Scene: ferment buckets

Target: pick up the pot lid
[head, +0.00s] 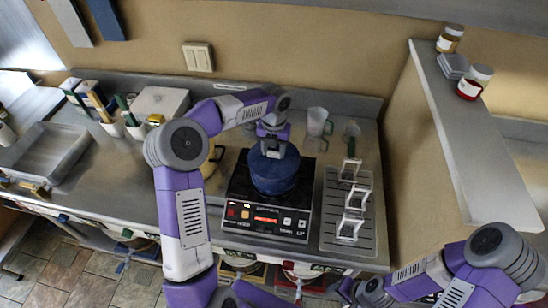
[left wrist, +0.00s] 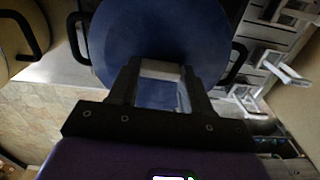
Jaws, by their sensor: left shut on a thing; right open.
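The blue pot lid (head: 283,163) is over the blue pot (head: 275,188) on the black cooker. In the left wrist view the lid is a blue disc (left wrist: 130,35), with black pot handles (left wrist: 236,62) showing at both sides. My left gripper (head: 273,150) reaches down from above and is shut on the lid's light grey handle (left wrist: 160,70). I cannot tell whether the lid rests on the pot or sits slightly above it. My right gripper (head: 362,291) is open, low at the front edge of the picture, away from the pot.
The cooker (head: 265,222) has a lit red display. A rack with white holders (head: 350,228) stands right of it. A yellow pot (head: 209,160) is on the left, partly hidden by my arm. Clear cups (head: 318,121) stand behind. A metal tray (head: 48,153) lies far left.

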